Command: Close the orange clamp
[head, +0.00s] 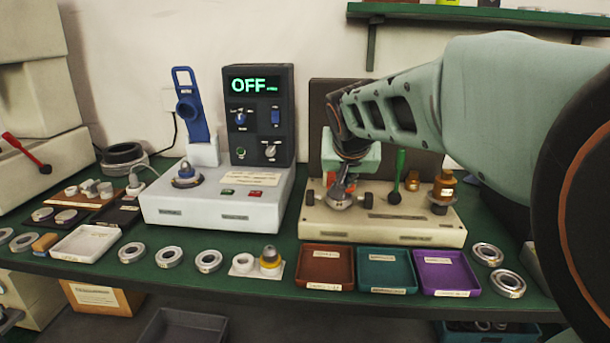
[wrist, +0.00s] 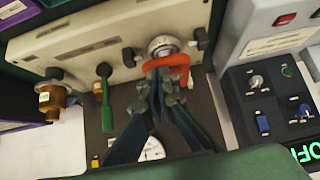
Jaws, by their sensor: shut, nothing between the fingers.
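The orange clamp (wrist: 181,62) shows in the wrist view as a curved orange piece beside a silver round fitting (wrist: 163,45) on the beige fixture (wrist: 90,40). My gripper (wrist: 165,72) is shut and empty, its fingertips right at the clamp; I cannot tell whether they touch it. The fingers hide part of the clamp. In the head view my gripper (head: 345,184) points down over the silver fitting (head: 339,201) on the fixture (head: 385,229), and only a little of the orange shows there.
A green-handled lever (head: 399,168) and an amber cylinder (head: 444,186) stand right of my gripper. A grey machine (head: 220,205) reading OFF stands to the left. Brown (head: 326,284), teal (head: 386,288) and purple (head: 446,290) trays lie in front, with metal rings (head: 487,254) beside them.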

